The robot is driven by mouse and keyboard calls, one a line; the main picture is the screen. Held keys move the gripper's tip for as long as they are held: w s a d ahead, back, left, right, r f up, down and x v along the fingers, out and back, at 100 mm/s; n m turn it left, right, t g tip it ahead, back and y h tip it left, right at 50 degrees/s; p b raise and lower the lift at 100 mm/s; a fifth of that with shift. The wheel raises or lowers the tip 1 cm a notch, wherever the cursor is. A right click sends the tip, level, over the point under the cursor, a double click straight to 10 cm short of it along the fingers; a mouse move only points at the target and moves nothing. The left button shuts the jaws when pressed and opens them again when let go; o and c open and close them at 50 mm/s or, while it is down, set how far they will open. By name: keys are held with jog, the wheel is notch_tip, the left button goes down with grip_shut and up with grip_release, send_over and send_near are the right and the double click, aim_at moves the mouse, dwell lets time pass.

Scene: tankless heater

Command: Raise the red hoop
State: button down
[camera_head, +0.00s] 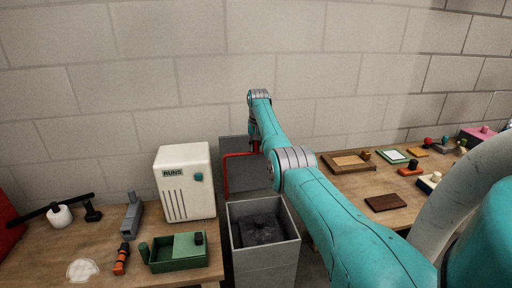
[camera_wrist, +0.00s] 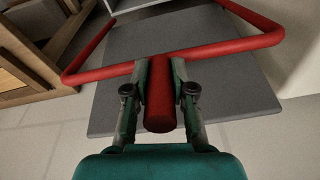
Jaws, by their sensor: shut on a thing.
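The red hoop is a red bar frame. In the wrist view the red hoop (camera_wrist: 215,50) spans the picture, with a short thick red stub at its middle. My gripper (camera_wrist: 159,85) has its two fingers on either side of that stub and is shut on it. In the head view part of the red hoop (camera_head: 226,172) shows in front of a dark grey panel, left of my arm. My gripper (camera_head: 256,146) is at the hoop's upper right there, mostly hidden by my arm. The hoop's right side is hidden too.
A grey open bin (camera_head: 264,262) stands below, between two wooden tables. A white heater box (camera_head: 185,182) and a green tray (camera_head: 177,253) are on the left table. The right table holds a wooden tray (camera_head: 347,163) and a dark board (camera_head: 386,203). The grey panel (camera_wrist: 105,115) lies behind the hoop.

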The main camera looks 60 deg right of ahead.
jog(key=c, duration=1)
grip_release()
jog(key=shift+o, duration=0.2)
jog(key=shift+r, duration=0.1)
notch_tip(320, 180, up, 12)
jog(key=s+a, duration=0.1)
jog(key=shift+s+a, duration=0.15)
jog(key=shift+a, duration=0.15)
